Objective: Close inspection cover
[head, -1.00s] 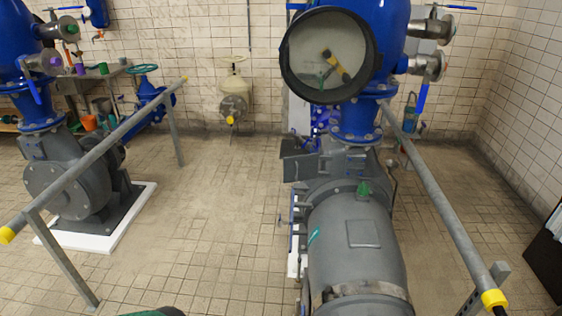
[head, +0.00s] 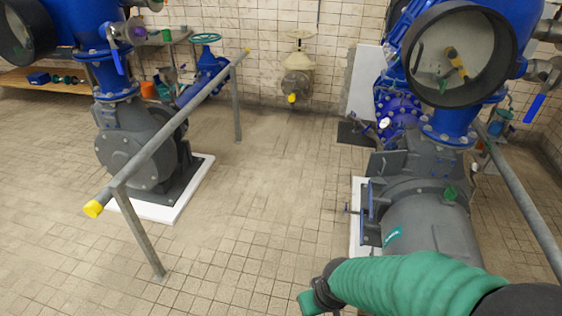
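A large round opening with a thick black rim (head: 413,62) faces me on the blue pipe housing (head: 452,122) at the upper right of the head view. Its pale inside shows a yellow-and-black object (head: 457,62) and a small green one. I cannot make out a separate cover, or tell whether clear glass closes the opening. My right arm, in a green ribbed sleeve, comes in from the lower right. Its dark and green end, my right gripper (head: 318,297), is low in front of the grey pump, well below the opening. Its fingers are not clear. My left gripper is out of view.
A grey pump body (head: 420,222) stands under the blue housing. A yellow-capped grey handrail (head: 165,135) crosses the left, beside another pump (head: 135,155). Another rail (head: 522,200) runs at the right. The tiled floor between the pumps is clear.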

